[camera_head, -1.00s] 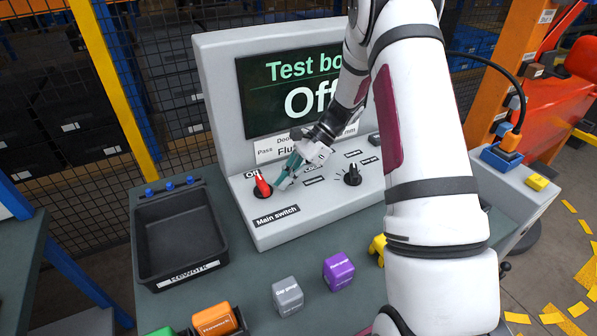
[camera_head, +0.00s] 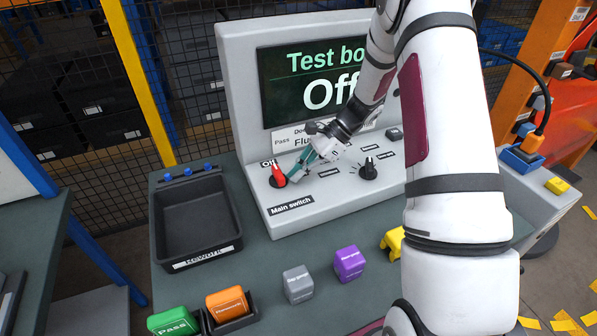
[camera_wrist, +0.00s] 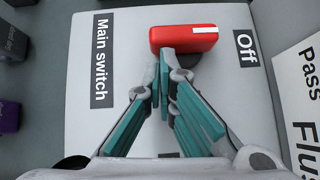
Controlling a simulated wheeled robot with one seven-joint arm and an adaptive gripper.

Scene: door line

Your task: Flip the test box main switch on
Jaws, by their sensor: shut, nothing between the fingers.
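The red main switch (camera_head: 278,176) sits at the left of the grey test box panel (camera_head: 330,205), behind the "Main switch" label (camera_head: 292,206). The "Off" label (camera_wrist: 246,48) is at its other side. Its lever points toward the "Off" side, and the screen (camera_head: 318,88) reads "Off". My gripper (camera_head: 291,178) is shut and empty, its teal fingertips just right of the red lever. In the wrist view the fingertips (camera_wrist: 165,60) meet at the lever's near side; the red lever (camera_wrist: 183,40) lies across their ends. I cannot tell whether they touch.
A black knob (camera_head: 368,169) stands right of my gripper on the panel. A black rework tray (camera_head: 195,222) is left of the test box. Grey (camera_head: 298,284) and purple (camera_head: 349,263) blocks stand in front. My arm hides part of the screen and panel.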

